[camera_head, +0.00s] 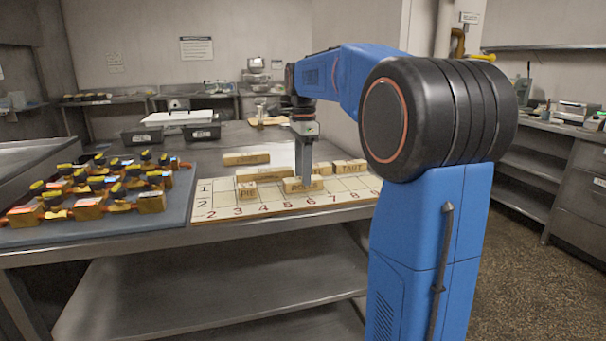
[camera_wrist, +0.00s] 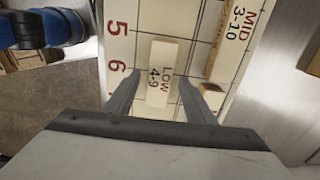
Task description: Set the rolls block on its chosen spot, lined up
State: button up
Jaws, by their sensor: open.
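The numbered board (camera_head: 225,208) lies on the metal bench. A pale wooden block (camera_head: 303,185) stands on it near numbers 5 and 6; its front lettering is too small to read surely, but it may be the rolls block. My gripper (camera_head: 304,176) reaches down at this block. In the wrist view the open fingers (camera_wrist: 170,84) stand on either side of the pale block (camera_wrist: 164,58), close to the 6 on the board (camera_wrist: 123,20). Lettering reading LOW 4-9 shows at the block. I cannot tell whether the fingers touch it.
A longer block (camera_head: 246,158) lies behind the board. A blue-grey mat (camera_head: 180,205) with several yellow-and-black items lies left. Black bins (camera_head: 201,132) stand farther back.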

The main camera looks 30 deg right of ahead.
notch_tip(320, 180, up, 11)
dwell(0.4)
jog(key=shift+s+r, duration=0.1)
jog(key=s+a+f+n+t, duration=0.1)
jog(key=s+a+f+n, duration=0.4)
jog(key=s, duration=0.2)
jog(key=s+a+f+n+t, duration=0.1)
jog(key=s+a+f+n, duration=0.4)
jog(key=s, duration=0.2)
jog(key=s+a+f+n+t, duration=0.1)
jog(key=s+a+f+n, duration=0.2)
jog(key=s+f+n, duration=0.2)
jog(key=s+a+f+n+t, duration=0.1)
jog(key=s+a+f+n, duration=0.1)
jog(key=s+f+n, duration=0.4)
jog(key=s+f, duration=0.5)
jog(key=f, duration=0.3)
jog(key=shift+a+t, duration=0.4)
